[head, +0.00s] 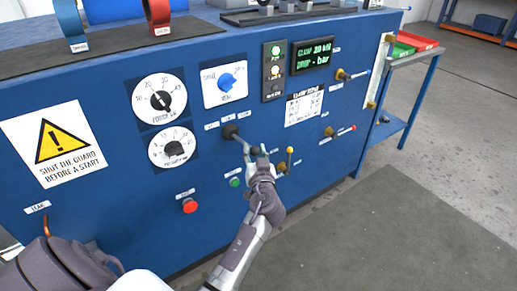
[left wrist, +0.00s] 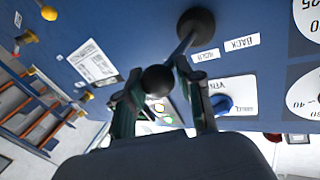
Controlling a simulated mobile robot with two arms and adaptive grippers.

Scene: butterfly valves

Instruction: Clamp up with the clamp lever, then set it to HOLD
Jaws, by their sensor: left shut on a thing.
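The clamp lever (head: 241,140) stands out of the blue panel from a dark round boot and tilts down and to the right in the head view. Its dark ball knob shows in the left wrist view (left wrist: 158,80), with the boot (left wrist: 196,24) behind it. My left gripper (head: 254,153) is shut on the knob, one finger on each side; its fingers also show in the left wrist view (left wrist: 160,96). Small white position labels (head: 227,119) sit above the boot, too small to read in the head view; one reads BACK in the left wrist view. My right gripper is out of view.
A green-lit display (head: 311,53) shows clamp and drop lines. A yellow-knobbed lever (head: 290,152) is close right of my gripper. A green button (head: 235,182) and a red button (head: 190,206) sit below. A cart (head: 405,60) with trays stands at right, beside open floor.

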